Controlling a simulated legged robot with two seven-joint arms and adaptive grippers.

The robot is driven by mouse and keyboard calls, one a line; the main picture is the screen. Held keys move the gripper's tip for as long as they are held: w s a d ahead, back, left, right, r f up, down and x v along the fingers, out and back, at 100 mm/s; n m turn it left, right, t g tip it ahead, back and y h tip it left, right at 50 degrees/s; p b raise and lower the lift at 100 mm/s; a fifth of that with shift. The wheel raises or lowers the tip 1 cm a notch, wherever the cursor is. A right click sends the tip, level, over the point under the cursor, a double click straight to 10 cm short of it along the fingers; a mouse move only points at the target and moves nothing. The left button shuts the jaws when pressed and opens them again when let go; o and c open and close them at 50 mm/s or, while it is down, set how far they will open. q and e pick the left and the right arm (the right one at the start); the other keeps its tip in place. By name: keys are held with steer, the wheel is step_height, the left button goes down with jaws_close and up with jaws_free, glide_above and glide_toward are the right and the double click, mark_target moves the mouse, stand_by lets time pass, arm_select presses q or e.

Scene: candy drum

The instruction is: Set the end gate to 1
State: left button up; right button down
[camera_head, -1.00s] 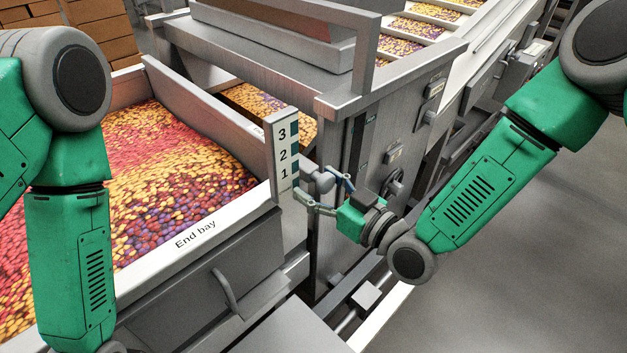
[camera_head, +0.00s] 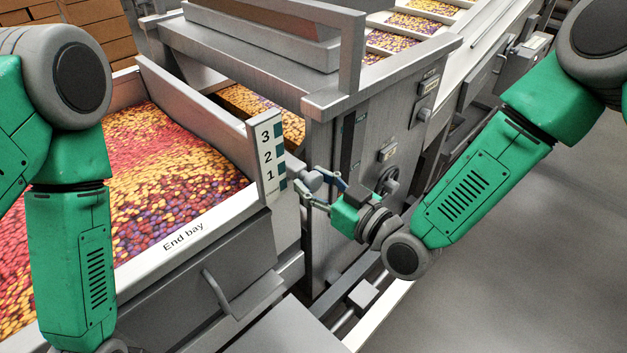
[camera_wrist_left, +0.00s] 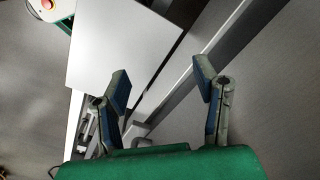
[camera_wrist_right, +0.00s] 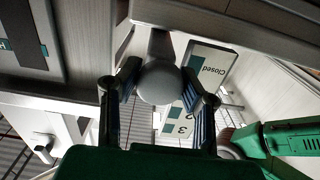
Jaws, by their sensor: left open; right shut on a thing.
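The end gate's scale plate (camera_head: 268,156) stands at the corner of the end bay, with 3 at the top, then 2, then 1 and dark teal marks beside them. A round grey knob (camera_head: 313,180) is just right of the plate, a little below the level of the 1. My right gripper (camera_head: 314,190) is shut on this knob; in the right wrist view the fingers clasp the ball (camera_wrist_right: 158,82) from both sides. The plate also shows there behind it, with "Closed" (camera_wrist_right: 209,68) readable. My left gripper (camera_wrist_left: 165,88) is open and empty over the floor and a pale panel.
The end bay (camera_head: 185,236) is full of coloured candy at the left. A drawer-like front with a handle (camera_head: 216,292) is below it. A machine post with a dark knob (camera_head: 388,180) is right of my right gripper. Open floor (camera_head: 520,270) lies at the right.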

mark_target(317, 175)
step_height(317, 175, up, 4)
steer(key=shift+a+f+p, duration=0.1)
steer(key=shift+p, duration=0.5)
steer(key=shift+s, duration=0.1)
arm_select(q)
steer(key=shift+a+r, duration=0.1)
steer(key=shift+r, duration=0.7)
arm_select(e)
steer(key=shift+f, duration=0.1)
steer(key=c, duration=1)
jaws_free()
steer(key=shift+s+d, duration=0.15)
steer(key=shift+d, duration=0.15)
arm_select(q)
steer(key=shift+s+d+r, duration=0.1)
steer(key=shift+s+d, duration=0.1)
steer(key=shift+s, duration=0.05)
arm_select(e)
steer(key=shift+d, duration=0.1)
